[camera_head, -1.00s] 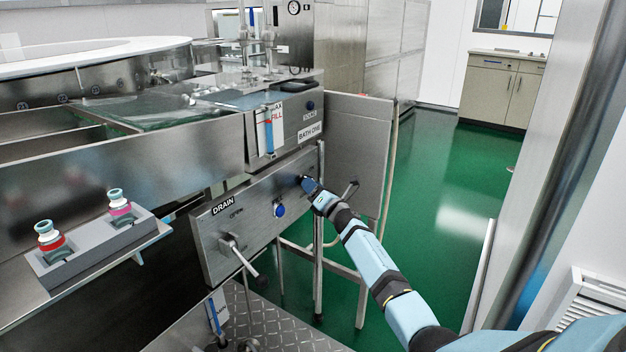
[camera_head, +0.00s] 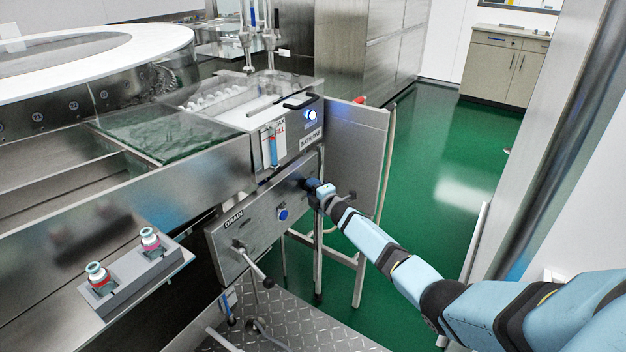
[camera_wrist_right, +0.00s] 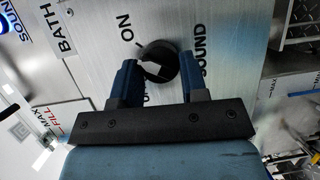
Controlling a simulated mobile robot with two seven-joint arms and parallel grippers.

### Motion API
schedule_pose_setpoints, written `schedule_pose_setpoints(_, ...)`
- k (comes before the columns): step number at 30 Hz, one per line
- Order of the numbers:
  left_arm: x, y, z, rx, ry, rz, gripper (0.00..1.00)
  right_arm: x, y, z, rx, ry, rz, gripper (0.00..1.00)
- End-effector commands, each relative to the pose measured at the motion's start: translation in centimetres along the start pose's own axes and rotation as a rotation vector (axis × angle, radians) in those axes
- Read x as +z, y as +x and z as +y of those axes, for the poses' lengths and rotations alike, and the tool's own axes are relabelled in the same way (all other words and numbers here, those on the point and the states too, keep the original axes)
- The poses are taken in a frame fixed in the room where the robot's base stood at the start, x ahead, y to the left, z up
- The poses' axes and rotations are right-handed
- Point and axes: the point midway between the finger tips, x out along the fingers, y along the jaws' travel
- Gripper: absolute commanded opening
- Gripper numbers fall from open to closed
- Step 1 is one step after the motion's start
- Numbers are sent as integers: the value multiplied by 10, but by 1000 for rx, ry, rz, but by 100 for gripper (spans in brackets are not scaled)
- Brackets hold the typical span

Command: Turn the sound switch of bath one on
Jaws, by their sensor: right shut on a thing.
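The sound switch (camera_wrist_right: 160,62) is a round black knob on the steel panel, between the letters ON and SOUND in the right wrist view. My right gripper (camera_wrist_right: 160,82) is shut on it, with a blue finger on either side. In the head view my right gripper (camera_head: 314,186) is against the right end of the drain panel (camera_head: 262,213), below the BATH ONE label (camera_head: 311,138). The round indicator (camera_head: 311,115) above that label glows bright blue. The fingers partly hide the knob and lettering. My left gripper is out of view.
A lever (camera_head: 253,264) sticks out of the panel's left part, and a blue button (camera_head: 283,214) sits between it and my gripper. A holder with two capped bottles (camera_head: 125,275) stands at the left. The green floor (camera_head: 445,170) at the right is open.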

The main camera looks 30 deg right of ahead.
Motion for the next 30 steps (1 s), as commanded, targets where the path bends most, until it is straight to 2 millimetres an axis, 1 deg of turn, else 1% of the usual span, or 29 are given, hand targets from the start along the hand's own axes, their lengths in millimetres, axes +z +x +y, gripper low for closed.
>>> schedule_pose_setpoints(1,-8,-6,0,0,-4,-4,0,0,-1,5,-16,26,2,17)
schedule_pose_setpoints(2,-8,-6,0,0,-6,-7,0,0,-1,5,-23,44,3,17)
schedule_pose_setpoints(12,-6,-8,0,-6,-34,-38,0,0,0,2,-73,165,13,17)
schedule_pose_setpoints(19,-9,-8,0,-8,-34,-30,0,0,0,0,-82,187,15,17)
schedule_pose_setpoints(28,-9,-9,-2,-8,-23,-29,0,0,0,0,-82,188,15,17)
schedule_pose_setpoints(29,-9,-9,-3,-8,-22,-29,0,0,0,0,-82,188,15,42)
schedule_pose_setpoints(30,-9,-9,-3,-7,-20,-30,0,0,0,0,-81,188,15,52)
